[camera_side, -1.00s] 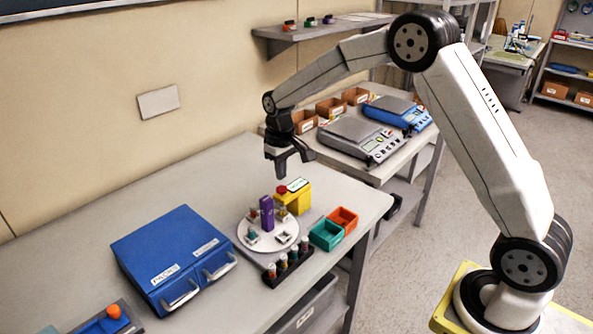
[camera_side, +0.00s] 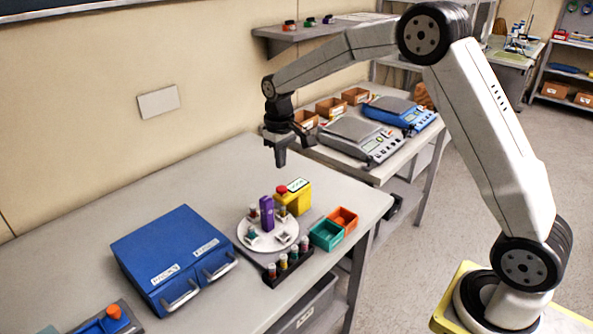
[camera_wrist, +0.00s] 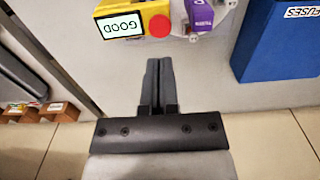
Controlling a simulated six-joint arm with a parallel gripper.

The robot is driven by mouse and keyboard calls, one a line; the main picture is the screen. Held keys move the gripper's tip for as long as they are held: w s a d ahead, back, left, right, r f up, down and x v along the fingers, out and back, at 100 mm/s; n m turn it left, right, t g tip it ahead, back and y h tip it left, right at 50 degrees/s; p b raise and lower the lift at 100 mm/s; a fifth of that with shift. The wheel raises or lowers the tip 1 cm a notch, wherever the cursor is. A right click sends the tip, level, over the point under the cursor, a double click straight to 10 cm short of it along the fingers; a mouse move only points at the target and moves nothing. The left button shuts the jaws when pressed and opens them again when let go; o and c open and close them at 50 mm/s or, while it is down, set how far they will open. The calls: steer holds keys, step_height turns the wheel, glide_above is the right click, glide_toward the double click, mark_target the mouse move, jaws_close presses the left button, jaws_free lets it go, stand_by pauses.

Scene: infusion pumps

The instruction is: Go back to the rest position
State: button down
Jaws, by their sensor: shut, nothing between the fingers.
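My gripper (camera_side: 281,157) is shut and empty, pointing down above the back part of the grey table (camera_side: 205,180). In the side view it hangs clear of the table, behind the yellow box (camera_side: 293,197) with the red button and a small display. In the wrist view the two dark fingers (camera_wrist: 158,68) are pressed together over bare table. The display on the yellow box (camera_wrist: 131,14) reads GOOD there. A purple block (camera_side: 267,212) stands upright on a round white plate (camera_side: 249,240) holding several small parts.
A blue two-drawer cabinet (camera_side: 165,245) stands left of the plate. Green (camera_side: 326,235) and orange (camera_side: 343,219) bins and a black vial rack (camera_side: 287,268) stand at the table's front right. Two scales (camera_side: 360,140) are on the bench behind. The table's back left is free.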

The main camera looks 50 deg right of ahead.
steer(key=shift+s, duration=0.1)
steer(key=shift+s+a, duration=0.2)
steer(key=shift+s, duration=0.3)
steer(key=s+a+f+t, duration=0.1)
steer(key=s+f, duration=0.1)
steer(key=s, duration=0.9)
steer(key=s+a+f+t, duration=0.1)
steer(key=s+a+f, duration=0.1)
steer(key=s, duration=0.9)
steer(key=shift+a+f+t, duration=0.15)
steer(key=shift+a+t, duration=0.15)
